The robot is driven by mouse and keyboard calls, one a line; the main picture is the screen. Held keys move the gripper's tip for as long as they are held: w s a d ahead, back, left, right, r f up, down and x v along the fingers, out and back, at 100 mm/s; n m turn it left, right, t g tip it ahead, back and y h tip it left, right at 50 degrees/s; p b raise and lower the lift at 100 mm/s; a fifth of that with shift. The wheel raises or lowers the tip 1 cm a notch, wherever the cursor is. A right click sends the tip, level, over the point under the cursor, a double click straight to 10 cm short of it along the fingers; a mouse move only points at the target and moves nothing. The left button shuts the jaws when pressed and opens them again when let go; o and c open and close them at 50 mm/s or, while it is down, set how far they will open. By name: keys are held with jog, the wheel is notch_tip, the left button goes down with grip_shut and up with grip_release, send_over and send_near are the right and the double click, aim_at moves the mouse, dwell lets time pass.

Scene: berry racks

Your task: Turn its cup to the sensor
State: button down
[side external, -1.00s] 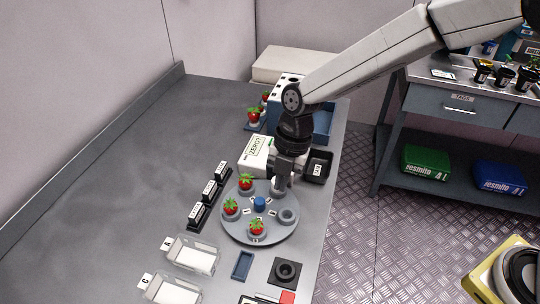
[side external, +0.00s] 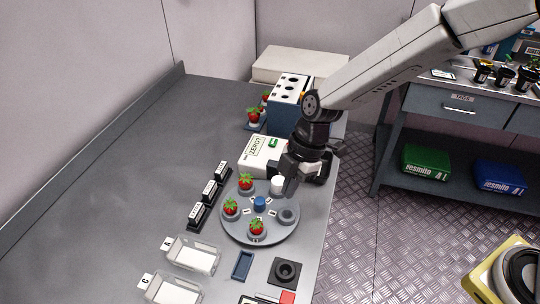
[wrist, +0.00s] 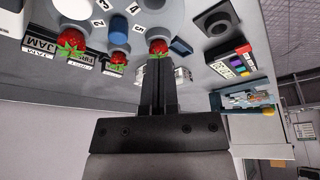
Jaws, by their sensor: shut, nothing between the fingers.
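A round grey turntable (side external: 262,232) carries small grey cups around a blue centre knob (side external: 260,204). Strawberries sit in three cups, at the back left (side external: 246,181), left (side external: 231,207) and front (side external: 257,227). The right cup (side external: 288,215) looks empty. A short white cylinder (side external: 277,184) stands at the turntable's back edge; I cannot tell if it is the sensor. My gripper (side external: 289,190) is shut and empty, just right of that cylinder, above the turntable's back right edge. In the wrist view its closed fingers (wrist: 158,68) overlap the edge near a strawberry (wrist: 158,47).
A white box (side external: 256,155) with a green mark stands behind the turntable. Labelled black holders (side external: 208,190) stand left, clear trays (side external: 192,256) front left. A blue dish (side external: 242,265) and black square fixture (side external: 285,272) lie in front. The table's left is clear.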

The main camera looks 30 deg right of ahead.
aim_at(282, 216)
jog(key=shift+x, duration=4.15)
jog(key=shift+d, duration=0.1)
jog(key=n, duration=0.1)
jog(key=d+n+g, duration=0.1)
jog(key=n, duration=0.1)
jog(key=shift+w+d, duration=0.2)
jog(key=shift+w, duration=0.15)
jog(key=shift+w+d, duration=0.2)
jog(key=shift+d, duration=0.1)
jog(key=shift+r, duration=0.1)
jog(key=v, duration=0.9)
jog(key=shift+w+r, duration=0.3)
jog(key=shift+r, duration=0.1)
